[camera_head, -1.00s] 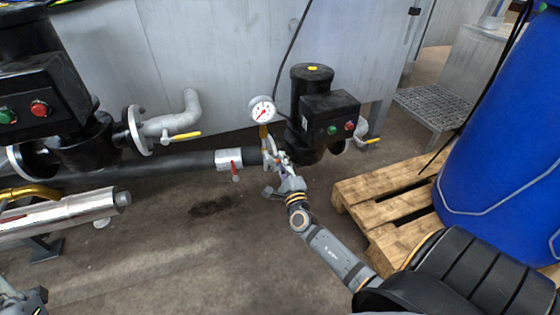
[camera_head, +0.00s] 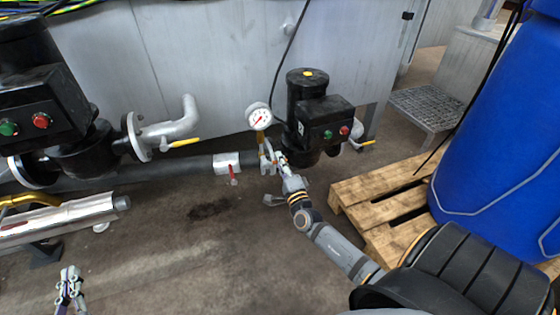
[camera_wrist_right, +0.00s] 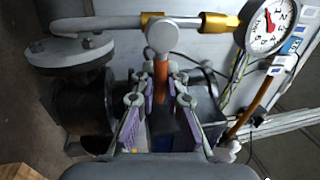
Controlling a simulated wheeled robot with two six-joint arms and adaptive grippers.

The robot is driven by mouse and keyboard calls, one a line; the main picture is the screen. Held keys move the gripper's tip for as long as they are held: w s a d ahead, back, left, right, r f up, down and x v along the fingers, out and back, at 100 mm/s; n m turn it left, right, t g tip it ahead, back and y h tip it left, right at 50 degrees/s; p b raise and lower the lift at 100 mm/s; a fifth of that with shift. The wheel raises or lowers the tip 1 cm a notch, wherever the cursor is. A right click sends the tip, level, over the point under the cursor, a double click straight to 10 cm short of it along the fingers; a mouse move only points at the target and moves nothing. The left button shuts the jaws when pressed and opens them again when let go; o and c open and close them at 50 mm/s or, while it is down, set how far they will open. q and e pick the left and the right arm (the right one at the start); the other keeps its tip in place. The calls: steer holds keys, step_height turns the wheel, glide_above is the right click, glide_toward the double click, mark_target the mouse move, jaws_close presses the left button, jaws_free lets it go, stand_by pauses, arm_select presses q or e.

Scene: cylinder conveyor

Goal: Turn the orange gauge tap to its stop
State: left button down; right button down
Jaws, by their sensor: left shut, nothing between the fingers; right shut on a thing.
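The orange gauge tap (camera_wrist_right: 160,84) shows in the right wrist view as an orange lever below a round grey valve body (camera_wrist_right: 163,34). My right gripper (camera_wrist_right: 160,72) is shut on the lever, with its purple-padded fingers on either side. In the head view my right gripper (camera_head: 274,158) is at the pipe below the pressure gauge (camera_head: 258,117) and hides most of the tap. The gauge also shows in the wrist view (camera_wrist_right: 270,27), its needle red. My left gripper (camera_head: 70,284) is shut and empty at the lower left, away from the tap.
A red-handled valve (camera_head: 233,176) sits on the pipe just left of my right gripper. A black pump (camera_head: 325,118) stands close behind it to the right. A wooden pallet (camera_head: 372,188) and blue barrel (camera_head: 500,140) stand right. The floor between my arms is clear.

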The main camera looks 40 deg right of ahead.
steer(key=shift+f, duration=0.1)
steer(key=c, duration=1.4)
jaws_free()
steer(key=v, duration=1.2)
